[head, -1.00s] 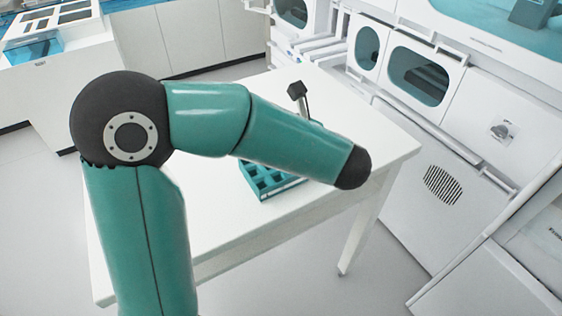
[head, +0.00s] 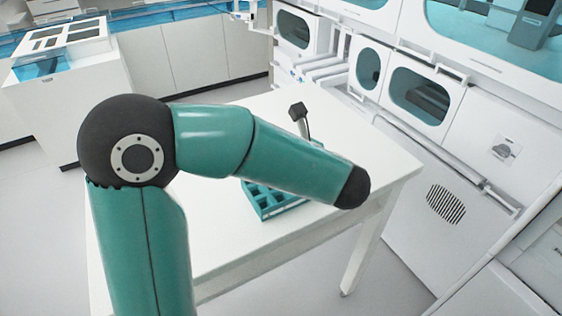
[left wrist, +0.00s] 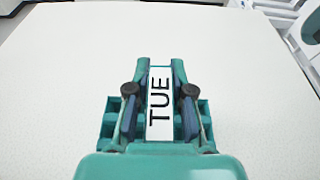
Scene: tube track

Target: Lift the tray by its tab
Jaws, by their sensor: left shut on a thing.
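The teal tray (head: 266,206) with open square compartments sits by the near edge of the white table, partly hidden behind my left arm. In the left wrist view the tray's compartments (left wrist: 111,108) show on both sides of my left gripper (left wrist: 160,72). The gripper is shut on the tray's tab (left wrist: 160,120), a white plate marked TUE between the two fingers. I cannot tell whether the tray's underside is touching the table. My right gripper is not in view.
The white table (head: 225,240) is otherwise bare around the tray. White cabinets with teal windows (head: 420,95) stand along its right side. A white bench (head: 75,95) stands at the back left.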

